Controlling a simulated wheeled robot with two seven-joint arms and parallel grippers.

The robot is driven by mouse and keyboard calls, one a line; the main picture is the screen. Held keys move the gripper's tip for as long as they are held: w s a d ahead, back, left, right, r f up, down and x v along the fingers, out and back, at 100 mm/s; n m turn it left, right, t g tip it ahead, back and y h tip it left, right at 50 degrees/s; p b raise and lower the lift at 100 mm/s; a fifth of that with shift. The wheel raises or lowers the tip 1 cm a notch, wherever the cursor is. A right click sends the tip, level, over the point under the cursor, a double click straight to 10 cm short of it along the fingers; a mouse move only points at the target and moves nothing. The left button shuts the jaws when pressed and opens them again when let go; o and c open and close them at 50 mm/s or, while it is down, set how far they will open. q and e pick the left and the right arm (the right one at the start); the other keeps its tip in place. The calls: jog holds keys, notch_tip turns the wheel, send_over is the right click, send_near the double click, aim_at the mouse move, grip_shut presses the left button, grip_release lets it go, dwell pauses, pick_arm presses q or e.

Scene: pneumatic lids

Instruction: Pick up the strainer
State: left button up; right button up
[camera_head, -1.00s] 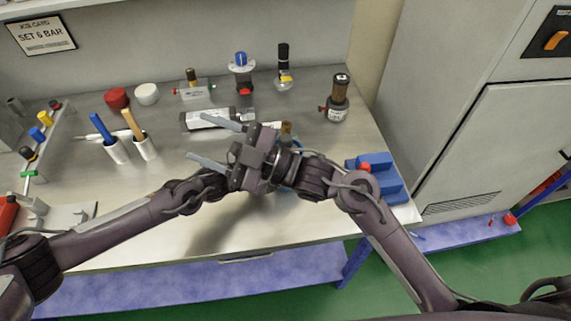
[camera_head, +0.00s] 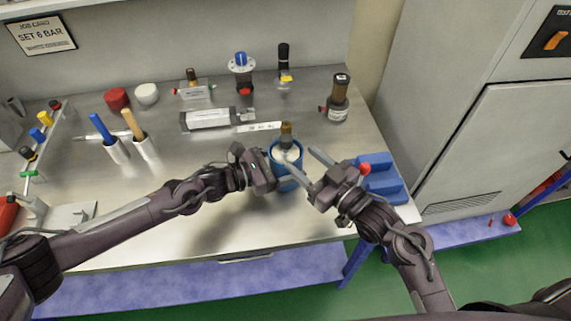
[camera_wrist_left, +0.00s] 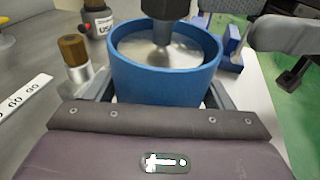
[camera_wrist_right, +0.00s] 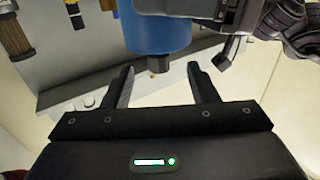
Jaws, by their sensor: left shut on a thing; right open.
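No part can be told for certain as the strainer. My left gripper (camera_head: 262,172) is shut on a blue cup (camera_head: 285,181), which shows large in the left wrist view (camera_wrist_left: 165,82). A pale, shiny surface (camera_wrist_left: 190,50) shows inside its rim. A dark shape hangs over the cup in that view and hides part of the inside.
A brown-topped metal piece (camera_head: 286,134) stands behind the cup, beside a white marked strip (camera_head: 257,127). A grey cylinder (camera_head: 208,118) lies further back. The front middle of the table is clear.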

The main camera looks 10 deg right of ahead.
aim_at(286, 148)
jog(key=x, duration=0.7)
jog(key=shift+s+f, duration=0.1)
jog(key=shift+s, duration=0.1)
jog(key=shift+c, duration=1.1)
grip_shut()
